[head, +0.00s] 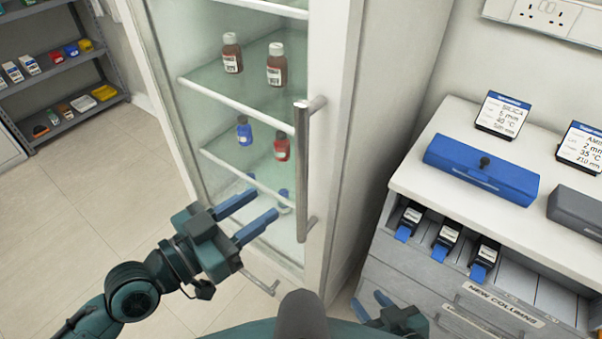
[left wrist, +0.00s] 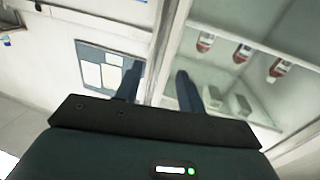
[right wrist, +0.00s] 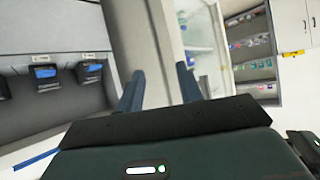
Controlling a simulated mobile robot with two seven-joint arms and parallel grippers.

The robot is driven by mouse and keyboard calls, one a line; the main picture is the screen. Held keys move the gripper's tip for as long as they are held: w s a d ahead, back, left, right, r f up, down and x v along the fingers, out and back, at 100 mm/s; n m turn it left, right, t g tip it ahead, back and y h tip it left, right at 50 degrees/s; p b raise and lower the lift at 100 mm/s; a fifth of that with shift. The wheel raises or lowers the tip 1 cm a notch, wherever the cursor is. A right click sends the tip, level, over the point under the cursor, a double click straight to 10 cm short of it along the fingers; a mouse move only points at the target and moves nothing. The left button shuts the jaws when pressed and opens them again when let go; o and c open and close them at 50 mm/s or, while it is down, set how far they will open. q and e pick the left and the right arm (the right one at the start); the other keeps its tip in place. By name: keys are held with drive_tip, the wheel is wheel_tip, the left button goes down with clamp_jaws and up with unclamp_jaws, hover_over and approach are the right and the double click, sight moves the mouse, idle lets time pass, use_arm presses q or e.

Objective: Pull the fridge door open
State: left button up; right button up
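The fridge door (head: 331,130) is a tall glass door in a pale frame and looks closed in the head view. Its vertical metal handle (head: 305,170) is on the right side of the door. My left gripper (head: 266,202) is open and empty, left of the handle's lower part and apart from it. Its parted fingers also show in the left wrist view (left wrist: 157,80). My right gripper (head: 366,297) is open and empty, low in front of the drawer cabinet, below and right of the handle. Its parted fingers show in the right wrist view (right wrist: 160,80).
Several bottles, such as a brown one (head: 277,66), stand on shelves behind the glass. A white-topped cabinet (head: 420,180) at the right carries a blue box (head: 480,168) and has columns in an upper compartment. A grey shelf rack (head: 70,72) stands far left. The floor (head: 85,215) at left is clear.

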sight(297, 180)
use_arm(q)
drive_tip(key=p+x, duration=0.2)
drive_tip(key=x, duration=0.8)
drive_tip(key=shift+w+d, duration=0.1)
drive_tip(key=shift+d, duration=0.05)
drive_tip(key=shift+c, duration=0.6)
clamp_jaws()
